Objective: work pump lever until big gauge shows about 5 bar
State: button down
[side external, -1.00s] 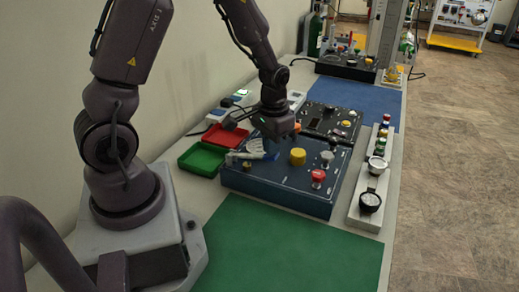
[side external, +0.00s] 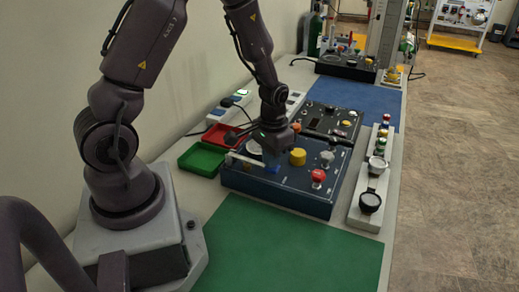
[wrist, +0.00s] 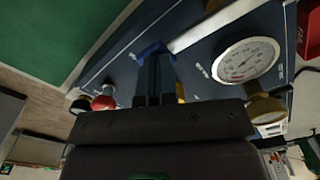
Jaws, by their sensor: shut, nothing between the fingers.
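The pump lever is a pale bar (side external: 245,161) with a blue end (side external: 274,169), at the left front of the dark blue panel (side external: 290,199). In the wrist view the bar (wrist: 215,24) runs to its blue end (wrist: 152,49). My gripper (side external: 272,163) is shut and empty, its fingers (wrist: 154,58) pointing down right at the blue end; they seem to touch it. The big white gauge (wrist: 245,59) lies beside the lever; its needle is too small to read surely. In the side view my gripper partly hides this gauge (side external: 253,147).
A yellow knob (side external: 298,157), a red knob (side external: 318,175) and a grey knob (side external: 327,157) stand on the panel. Green (side external: 199,159) and red (side external: 222,135) trays lie to the left. The green mat (side external: 285,250) is clear.

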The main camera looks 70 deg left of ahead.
jog(key=shift+r, duration=1.9)
dwell(1.0)
jog(key=shift+f, duration=0.1)
dwell(0.4)
dwell(1.7)
dwell(0.4)
